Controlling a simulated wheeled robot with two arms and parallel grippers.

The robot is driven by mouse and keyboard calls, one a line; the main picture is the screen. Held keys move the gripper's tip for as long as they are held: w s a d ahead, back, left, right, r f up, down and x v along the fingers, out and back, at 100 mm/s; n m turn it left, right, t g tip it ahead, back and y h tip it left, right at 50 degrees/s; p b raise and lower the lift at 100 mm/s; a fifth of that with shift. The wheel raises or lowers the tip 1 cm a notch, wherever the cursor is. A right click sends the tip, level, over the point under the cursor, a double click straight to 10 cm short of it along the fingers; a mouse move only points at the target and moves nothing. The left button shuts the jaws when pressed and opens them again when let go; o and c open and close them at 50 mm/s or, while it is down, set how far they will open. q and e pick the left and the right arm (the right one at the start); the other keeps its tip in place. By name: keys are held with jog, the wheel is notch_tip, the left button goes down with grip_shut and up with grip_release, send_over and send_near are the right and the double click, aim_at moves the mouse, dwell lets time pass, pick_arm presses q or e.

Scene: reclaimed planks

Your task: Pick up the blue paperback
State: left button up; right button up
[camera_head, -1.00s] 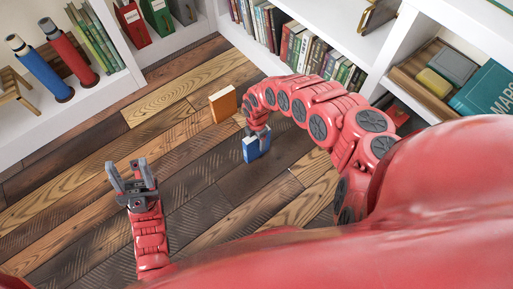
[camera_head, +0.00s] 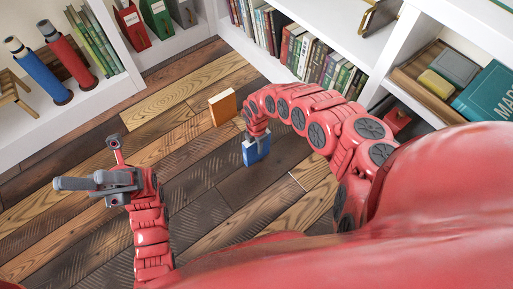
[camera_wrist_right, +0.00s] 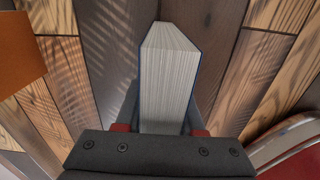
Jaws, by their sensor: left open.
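The blue paperback (camera_head: 257,151) stands upright on the plank floor, near the middle of the head view. In the right wrist view its pale page block (camera_wrist_right: 165,85) faces the camera, with a thin blue cover edge on its right. My right gripper (camera_head: 250,135) reaches it from above. In the right wrist view its fingers (camera_wrist_right: 163,118) lie close against both sides of the book and appear shut on it. The fingertips are mostly hidden. My left gripper (camera_head: 88,165) is open and empty, above the floor at the left, well apart from the book.
An orange book (camera_head: 222,108) stands upright on the floor just behind and left of the blue one. The floor (camera_head: 190,160) between my grippers is clear.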

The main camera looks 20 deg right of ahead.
grip_shut()
